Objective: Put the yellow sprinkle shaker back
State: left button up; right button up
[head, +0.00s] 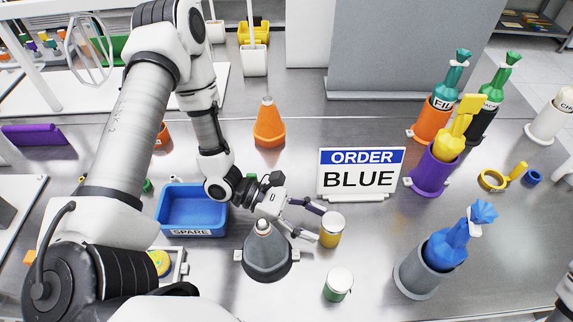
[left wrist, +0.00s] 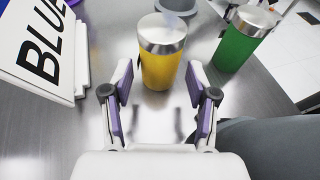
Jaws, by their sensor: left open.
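The yellow sprinkle shaker (head: 331,230), a yellow cylinder with a silver lid, stands upright on the steel table below the order sign. In the left wrist view the yellow shaker (left wrist: 162,68) stands just ahead of the fingers, roughly centred between them. My left gripper (head: 318,223) is open, its fingertips close to the shaker's left side; I cannot tell whether they touch it. The open purple-padded fingers also show in the left wrist view (left wrist: 160,88). My right gripper is not in view.
A green shaker (head: 338,284) stands in front of the yellow one. A grey cone (head: 267,250) stands close under my left gripper. The order sign (head: 361,174) reads BLUE. A blue spare bin (head: 192,208) and a grey holder with a blue bag (head: 420,272) flank the area.

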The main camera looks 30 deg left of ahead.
pick_arm(q)
jog(key=p+v, duration=0.1)
jog(key=v, duration=0.2)
jog(key=r+p+v, duration=0.1)
jog(key=v, duration=0.2)
jog(key=shift+w, duration=0.1)
jog(key=p+v, duration=0.3)
jog(key=p, duration=0.2)
jog(key=shift+s+a, duration=0.25)
jog(key=shift+a+f, duration=0.1)
jog(key=shift+f, duration=0.25)
jog(key=shift+r, duration=0.1)
